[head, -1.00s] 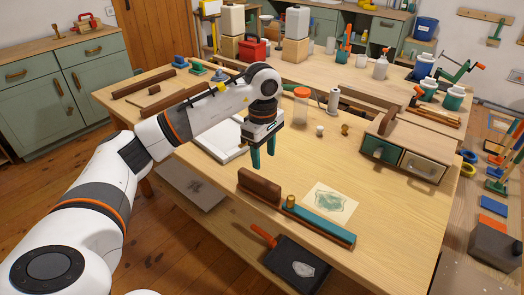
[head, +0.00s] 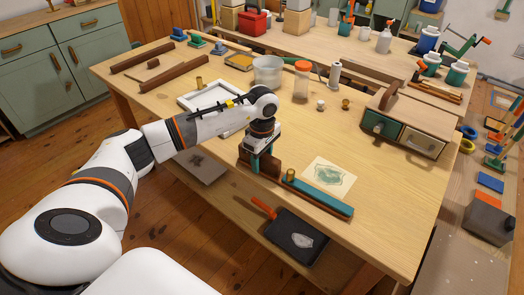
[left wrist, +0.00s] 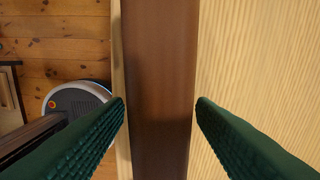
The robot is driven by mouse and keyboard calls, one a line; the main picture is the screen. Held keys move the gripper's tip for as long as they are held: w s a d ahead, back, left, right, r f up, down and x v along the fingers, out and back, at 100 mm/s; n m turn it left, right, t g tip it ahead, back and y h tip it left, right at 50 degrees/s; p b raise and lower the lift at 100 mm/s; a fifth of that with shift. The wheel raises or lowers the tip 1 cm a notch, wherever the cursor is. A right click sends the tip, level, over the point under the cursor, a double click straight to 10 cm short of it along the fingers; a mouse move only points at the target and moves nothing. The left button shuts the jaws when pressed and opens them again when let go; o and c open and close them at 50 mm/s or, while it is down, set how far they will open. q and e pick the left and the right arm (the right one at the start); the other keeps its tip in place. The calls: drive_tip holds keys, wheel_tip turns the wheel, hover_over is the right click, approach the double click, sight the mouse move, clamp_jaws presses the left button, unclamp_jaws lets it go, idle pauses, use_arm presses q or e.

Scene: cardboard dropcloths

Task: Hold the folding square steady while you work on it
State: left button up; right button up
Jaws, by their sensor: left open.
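The folding square appears to be the piece at the table's front edge, though I cannot be sure. It has a dark brown wooden bar (head: 273,168), a teal bar (head: 322,198) and a brass knob (head: 290,175) where they come close. My left gripper (head: 261,159) is down at the brown bar and partly hides it. In the left wrist view the brown bar (left wrist: 158,85) runs between the two green fingers, one on each side. My right gripper is out of view.
A printed sheet (head: 329,177) lies behind the teal bar. A white frame (head: 205,97) lies behind my left arm, and a drawer box (head: 405,130) stands at the right. A dark tray (head: 295,238) is on the lower shelf. The middle tabletop is mostly clear.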

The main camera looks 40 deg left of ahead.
use_arm(q)
drive_tip(key=shift+c, duration=0.5)
clamp_jaws()
idle(0.5)
